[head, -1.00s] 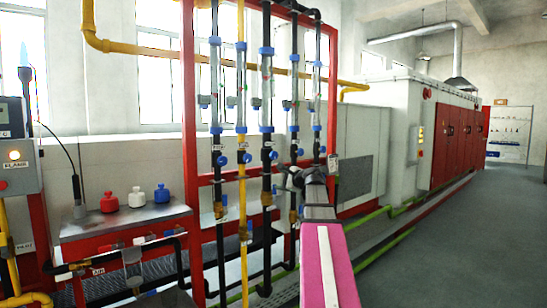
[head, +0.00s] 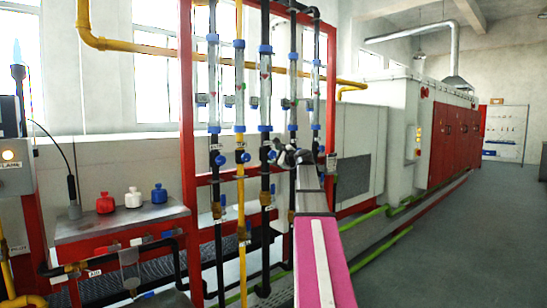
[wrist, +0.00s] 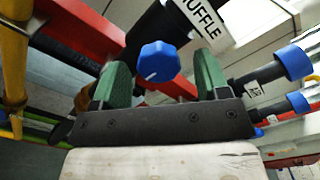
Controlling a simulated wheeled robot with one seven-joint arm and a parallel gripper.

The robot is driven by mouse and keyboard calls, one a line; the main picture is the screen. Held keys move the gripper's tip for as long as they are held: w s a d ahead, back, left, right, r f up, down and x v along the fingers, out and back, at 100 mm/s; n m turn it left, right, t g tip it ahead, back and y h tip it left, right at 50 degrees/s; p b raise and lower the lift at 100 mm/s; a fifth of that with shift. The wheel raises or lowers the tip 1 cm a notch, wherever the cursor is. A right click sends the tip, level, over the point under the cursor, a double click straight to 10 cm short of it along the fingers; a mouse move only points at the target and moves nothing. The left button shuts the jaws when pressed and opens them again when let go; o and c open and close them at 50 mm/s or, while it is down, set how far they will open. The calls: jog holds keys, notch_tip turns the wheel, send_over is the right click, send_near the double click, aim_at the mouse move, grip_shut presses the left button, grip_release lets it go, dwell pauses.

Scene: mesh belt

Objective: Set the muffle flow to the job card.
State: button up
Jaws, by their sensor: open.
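In the wrist view my gripper (wrist: 162,68) is open, with a green finger on each side of a round blue knob (wrist: 158,60) that has a white mark on its face. The knob shows between the fingertips; I cannot tell whether either finger touches it. A white label (wrist: 205,20) beside it reads "UFFLE", its first letter cut off. In the head view my gripper (head: 281,151) is at the middle flow tube (head: 265,95), close to its blue knob (head: 272,155). That tube has a small red mark inside. I make out no job card.
Other flow tubes with blue knobs stand close on both sides, such as the yellow-piped one (head: 239,90) and the right-hand one (head: 292,95). A red frame (head: 188,110) surrounds them. A bench (head: 120,222) with three small bottles is at left. The floor (head: 450,240) at right is clear.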

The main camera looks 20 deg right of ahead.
jog(key=shift+x, duration=0.75)
jog(key=c, duration=0.9)
jog(key=shift+n, duration=1.1)
jog(key=shift+c, duration=0.2)
jog(key=o, duration=0.9)
jog(key=shift+o, duration=0.2)
jog(key=v, duration=1.1)
